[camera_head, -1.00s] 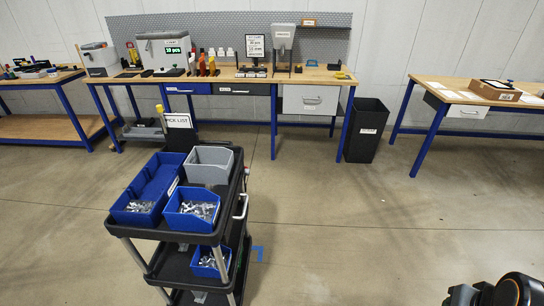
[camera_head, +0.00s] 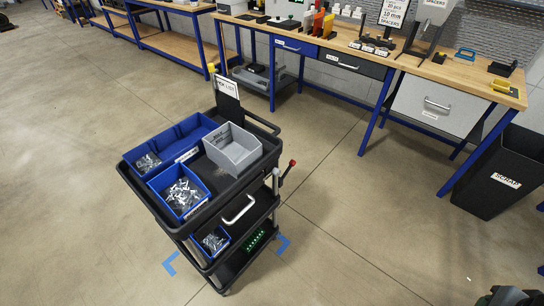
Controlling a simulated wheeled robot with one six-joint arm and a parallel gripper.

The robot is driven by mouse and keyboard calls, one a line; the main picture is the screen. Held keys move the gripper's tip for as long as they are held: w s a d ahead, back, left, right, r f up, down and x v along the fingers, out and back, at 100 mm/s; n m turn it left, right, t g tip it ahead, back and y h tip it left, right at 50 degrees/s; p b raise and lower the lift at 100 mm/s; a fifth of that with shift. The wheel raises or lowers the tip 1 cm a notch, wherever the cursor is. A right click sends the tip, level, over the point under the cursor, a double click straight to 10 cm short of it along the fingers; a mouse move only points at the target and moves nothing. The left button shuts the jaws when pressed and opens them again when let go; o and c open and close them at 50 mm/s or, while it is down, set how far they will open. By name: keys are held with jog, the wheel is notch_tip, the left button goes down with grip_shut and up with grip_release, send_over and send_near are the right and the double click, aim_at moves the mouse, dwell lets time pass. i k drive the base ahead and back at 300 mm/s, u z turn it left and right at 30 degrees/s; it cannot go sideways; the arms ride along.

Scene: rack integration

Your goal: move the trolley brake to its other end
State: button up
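The black trolley (camera_head: 207,170) stands on the floor left of centre in the head view. A lever with a red tip (camera_head: 291,164) stands up at its right side, near the back post. It looks like the trolley brake, and the red end points up and to the right. Its lower part is partly hidden by the trolley frame. Only a dark part of my arm shows at the bottom right corner. My gripper's fingers are not visible, and nothing of mine touches the trolley.
A blue bin (camera_head: 181,192) of metal parts, a longer blue bin (camera_head: 181,138) and a grey bin (camera_head: 233,149) sit on the trolley. Blue floor tape (camera_head: 170,263) marks corners beside it. A workbench (camera_head: 395,58) and a black scrap bin (camera_head: 497,178) stand behind. The front right floor is clear.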

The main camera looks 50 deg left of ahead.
aim_at(291, 163)
jog(key=u, duration=1.1)
jog(key=i, duration=1.05)
jog(key=u, duration=1)
